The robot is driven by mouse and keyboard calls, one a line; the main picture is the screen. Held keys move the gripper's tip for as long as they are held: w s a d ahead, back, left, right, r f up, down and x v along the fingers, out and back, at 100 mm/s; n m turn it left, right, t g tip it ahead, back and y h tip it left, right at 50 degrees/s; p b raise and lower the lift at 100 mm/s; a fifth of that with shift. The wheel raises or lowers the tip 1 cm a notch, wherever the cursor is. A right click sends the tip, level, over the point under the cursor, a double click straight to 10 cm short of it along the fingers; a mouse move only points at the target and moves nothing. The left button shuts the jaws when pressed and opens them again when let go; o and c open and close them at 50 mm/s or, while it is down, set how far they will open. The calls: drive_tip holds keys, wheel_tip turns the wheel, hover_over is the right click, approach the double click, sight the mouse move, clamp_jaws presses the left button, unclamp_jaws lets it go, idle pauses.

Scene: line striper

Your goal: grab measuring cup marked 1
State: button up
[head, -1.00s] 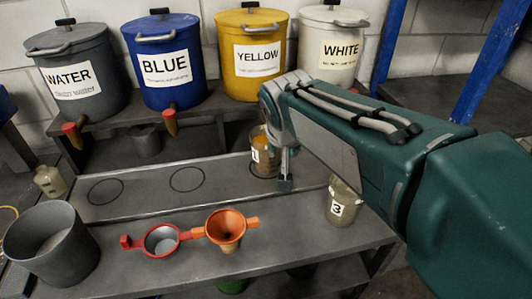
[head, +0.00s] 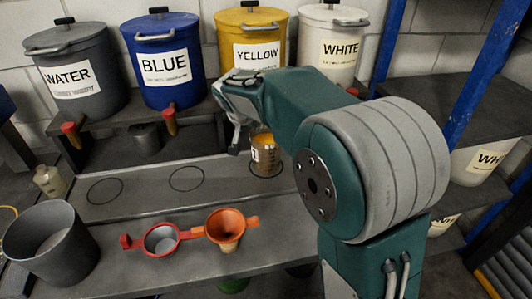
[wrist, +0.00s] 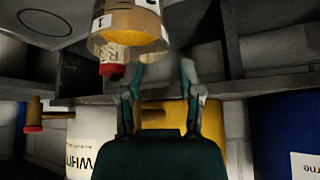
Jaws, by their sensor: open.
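The measuring cup marked 1 (head: 265,156) is clear with orange-yellow contents. It stands upright on the grey counter inside a drawn circle, below the yellow bucket. My gripper (head: 236,145) is open and empty, just left of the cup and near its rim height in the head view. The wrist view appears upside down. It shows the cup (wrist: 128,28) at the top, beyond the fingertips (wrist: 161,75) and a little left of the gap between them. The cup is not between the fingers.
Labelled buckets, gray WATER (head: 72,70), BLUE (head: 163,60), YELLOW (head: 252,40) and WHITE (head: 328,45), stand on the shelf behind. A red strainer (head: 160,240), orange funnel (head: 225,225) and dark gray pot (head: 52,245) are in front. Two drawn circles on the left counter are empty.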

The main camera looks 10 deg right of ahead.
sight(251, 136)
drive_tip(key=x, duration=0.8)
drive_tip(key=shift+w+a+f, duration=0.1)
drive_tip(key=shift+w+a, duration=0.1)
drive_tip(key=shift+w, duration=0.25)
